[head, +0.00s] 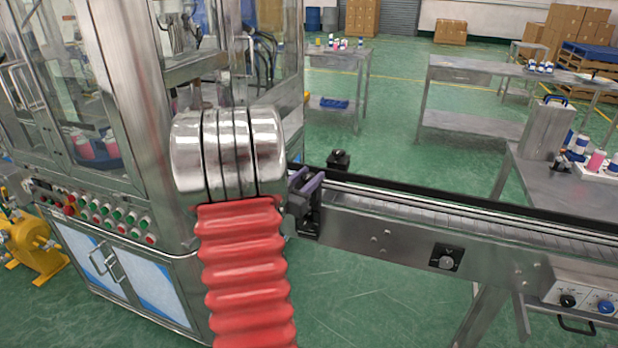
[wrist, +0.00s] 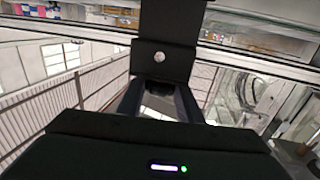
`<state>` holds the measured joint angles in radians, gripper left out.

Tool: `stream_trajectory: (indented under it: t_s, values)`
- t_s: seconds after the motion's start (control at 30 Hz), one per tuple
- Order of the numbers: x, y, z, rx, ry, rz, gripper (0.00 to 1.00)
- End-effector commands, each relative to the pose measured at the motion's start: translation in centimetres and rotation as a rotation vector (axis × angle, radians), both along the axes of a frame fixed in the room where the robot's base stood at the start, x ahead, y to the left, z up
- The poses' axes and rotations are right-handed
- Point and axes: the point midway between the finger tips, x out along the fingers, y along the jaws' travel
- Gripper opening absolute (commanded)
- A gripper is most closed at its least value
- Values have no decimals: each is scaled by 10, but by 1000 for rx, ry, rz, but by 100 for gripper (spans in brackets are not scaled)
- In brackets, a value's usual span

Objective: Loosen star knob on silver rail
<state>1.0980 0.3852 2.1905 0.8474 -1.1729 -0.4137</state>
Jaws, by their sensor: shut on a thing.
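The silver rail (head: 420,205) runs along the conveyor, from beside my arm to the right edge of the head view. A black bracket (wrist: 165,30) with a silver bolt head stands in front of my gripper in the wrist view. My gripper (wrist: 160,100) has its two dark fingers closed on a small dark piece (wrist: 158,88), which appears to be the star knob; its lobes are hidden. In the head view, dark parts of my gripper (head: 306,200) show at the conveyor's left end, partly hidden behind my red-sleeved arm. I cannot tell whether the knob has turned.
A black block (head: 339,160) stands on the conveyor's far side. A machine cabinet with glass doors (head: 75,95) and a button panel (head: 110,218) stands left. A control box (head: 585,298) is on the conveyor's near side at right. Green floor is open below the conveyor.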

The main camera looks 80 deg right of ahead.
Motion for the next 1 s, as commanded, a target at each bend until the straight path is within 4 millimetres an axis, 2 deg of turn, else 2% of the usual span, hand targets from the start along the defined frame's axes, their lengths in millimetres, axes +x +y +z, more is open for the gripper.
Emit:
stream_trajectory:
  t_s: [0.47,1.0]
  values:
    - [0,0,0,1,0,37,10]
    - [-1,0,0,1,1,258,10]
